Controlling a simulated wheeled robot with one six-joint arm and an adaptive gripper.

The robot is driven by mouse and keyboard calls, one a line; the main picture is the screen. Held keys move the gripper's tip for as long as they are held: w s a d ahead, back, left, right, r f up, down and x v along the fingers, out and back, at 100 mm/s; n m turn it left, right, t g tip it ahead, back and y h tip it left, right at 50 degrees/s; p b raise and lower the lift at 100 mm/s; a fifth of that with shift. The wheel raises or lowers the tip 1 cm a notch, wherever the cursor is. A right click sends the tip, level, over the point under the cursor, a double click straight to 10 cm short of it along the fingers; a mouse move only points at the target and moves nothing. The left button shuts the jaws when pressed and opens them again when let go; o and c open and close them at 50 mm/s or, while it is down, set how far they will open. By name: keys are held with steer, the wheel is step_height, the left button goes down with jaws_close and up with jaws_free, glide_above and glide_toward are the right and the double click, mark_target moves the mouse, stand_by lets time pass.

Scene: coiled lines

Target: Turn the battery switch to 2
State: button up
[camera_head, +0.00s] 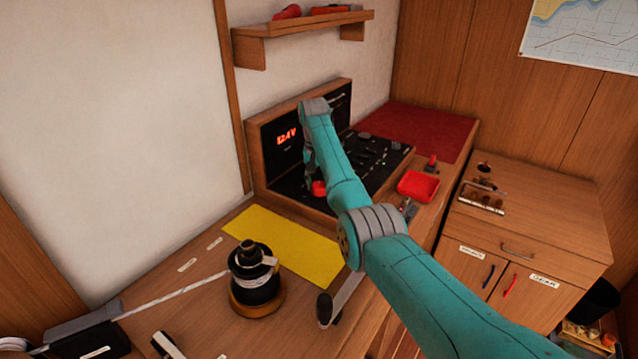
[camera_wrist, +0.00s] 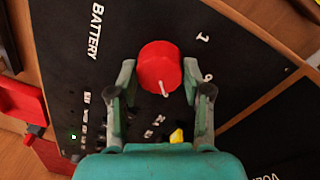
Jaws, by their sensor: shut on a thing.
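The battery switch is a round red knob (camera_wrist: 160,66) on a black panel (camera_wrist: 60,40) lettered "BATTERY". In the wrist view it sits between the two fingers of my gripper (camera_wrist: 159,72), which is shut on it. A white pointer mark on the knob points down in the picture, towards my palm. A "1" (camera_wrist: 203,39) is printed to the knob's upper right. In the head view the red knob (camera_head: 319,188) shows low on the panel, below my wrist.
A display (camera_head: 287,136) on the upright panel glows red, seemingly "12.4V". A red tray (camera_head: 418,186) lies right of the panel. A yellow mat (camera_head: 285,246) and a black winch (camera_head: 256,275) with a line are on the near counter. A shelf (camera_head: 310,28) hangs above.

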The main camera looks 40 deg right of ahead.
mark_target(317, 184)
steer(key=shift+f+m, duration=0.1)
steer(key=shift+m, duration=0.6)
steer(key=o, duration=1.2)
steer(key=r, duration=1.2)
steer(key=shift+w+a, duration=0.25)
steer(key=shift+w, duration=0.1)
